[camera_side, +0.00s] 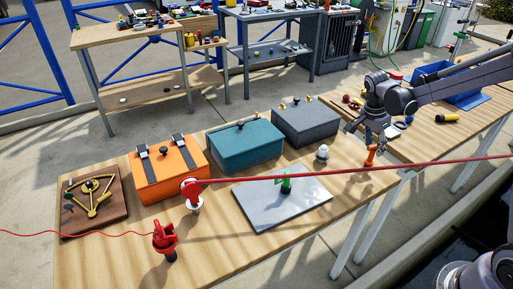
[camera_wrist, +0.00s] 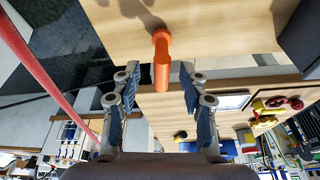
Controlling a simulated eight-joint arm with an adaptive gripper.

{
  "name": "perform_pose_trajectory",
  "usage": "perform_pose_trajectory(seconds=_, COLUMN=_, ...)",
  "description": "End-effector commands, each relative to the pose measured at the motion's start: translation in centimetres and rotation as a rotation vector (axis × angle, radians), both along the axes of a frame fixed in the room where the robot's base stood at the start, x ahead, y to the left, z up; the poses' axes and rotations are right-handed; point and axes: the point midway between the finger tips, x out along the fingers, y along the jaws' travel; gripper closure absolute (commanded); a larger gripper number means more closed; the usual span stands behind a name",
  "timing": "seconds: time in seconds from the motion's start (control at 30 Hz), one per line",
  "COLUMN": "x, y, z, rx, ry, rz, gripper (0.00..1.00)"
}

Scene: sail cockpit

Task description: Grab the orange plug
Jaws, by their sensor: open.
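The orange plug (camera_side: 371,155) stands upright near the right end of the wooden table in the side view. In the wrist view the orange plug (camera_wrist: 162,62) appears between and just beyond the fingers. My gripper (camera_side: 368,132) is above and close to the plug in the side view. In the wrist view my gripper (camera_wrist: 158,80) is open, with one finger on each side of the plug. The fingers show gaps to the plug on both sides, so it is not held.
A red rope (camera_side: 350,171) runs across the table close to the plug, and along the left in the wrist view. A white-topped knob (camera_side: 322,153), a grey box (camera_side: 305,122) and a grey plate (camera_side: 283,203) stand to the left. A second table (camera_side: 400,150) adjoins behind.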

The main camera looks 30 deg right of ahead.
Motion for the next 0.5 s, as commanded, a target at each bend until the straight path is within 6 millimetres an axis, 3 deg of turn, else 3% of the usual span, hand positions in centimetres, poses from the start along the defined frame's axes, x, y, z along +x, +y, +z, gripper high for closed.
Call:
perform_pose_trajectory(seconds=0.27, x=0.0, y=-0.7, z=-2.0, rx=0.000, ry=0.000, rz=0.001, gripper=0.57)
perform_pose_trajectory(seconds=0.5, x=0.0, y=-1.8, z=-5.0, rx=0.001, ry=-0.001, rz=0.001, gripper=0.57)
